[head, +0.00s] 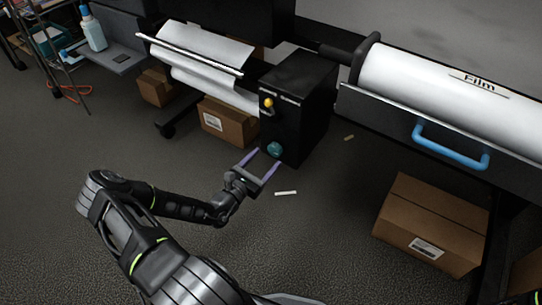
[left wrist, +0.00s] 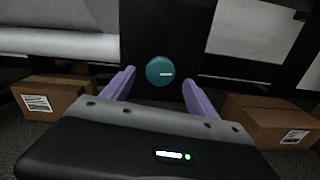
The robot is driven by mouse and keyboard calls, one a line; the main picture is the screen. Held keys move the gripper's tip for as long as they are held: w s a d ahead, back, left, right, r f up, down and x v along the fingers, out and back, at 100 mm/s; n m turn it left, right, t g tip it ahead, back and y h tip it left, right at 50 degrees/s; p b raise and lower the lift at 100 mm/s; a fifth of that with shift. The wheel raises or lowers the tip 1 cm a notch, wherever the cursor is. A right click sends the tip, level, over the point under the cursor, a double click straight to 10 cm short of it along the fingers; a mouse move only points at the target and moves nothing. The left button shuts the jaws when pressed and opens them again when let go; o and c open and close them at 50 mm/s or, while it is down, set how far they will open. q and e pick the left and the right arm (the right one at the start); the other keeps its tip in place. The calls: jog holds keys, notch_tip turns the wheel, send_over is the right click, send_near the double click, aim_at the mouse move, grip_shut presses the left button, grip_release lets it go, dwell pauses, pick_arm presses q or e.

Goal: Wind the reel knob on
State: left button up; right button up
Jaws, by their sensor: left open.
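The reel knob, a teal disc (head: 274,149), sits low on the front face of a black box (head: 310,100). In the left wrist view the teal knob (left wrist: 160,71) shows a short white mark pointing right. My left gripper (head: 262,164) is open, its two purple fingers pointing at the box. In the left wrist view the knob lies between and beyond the fingertips of my left gripper (left wrist: 158,84). I cannot tell whether the fingers touch it. A yellow-orange knob or lever (head: 268,103) is higher on the same face. My right gripper is not in view.
A white roll marked Film (head: 440,80) lies right of the box, above a drawer-like panel with a blue handle (head: 450,146). Cardboard boxes stand on the floor at right (head: 432,222) and left (head: 228,122). A white strip (head: 286,193) lies on the floor.

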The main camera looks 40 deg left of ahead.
aim_at(273, 152)
pick_arm(q)
jog(key=shift+w+b, duration=0.55)
jog(key=shift+w, duration=1.35)
jog(key=c, duration=1.4)
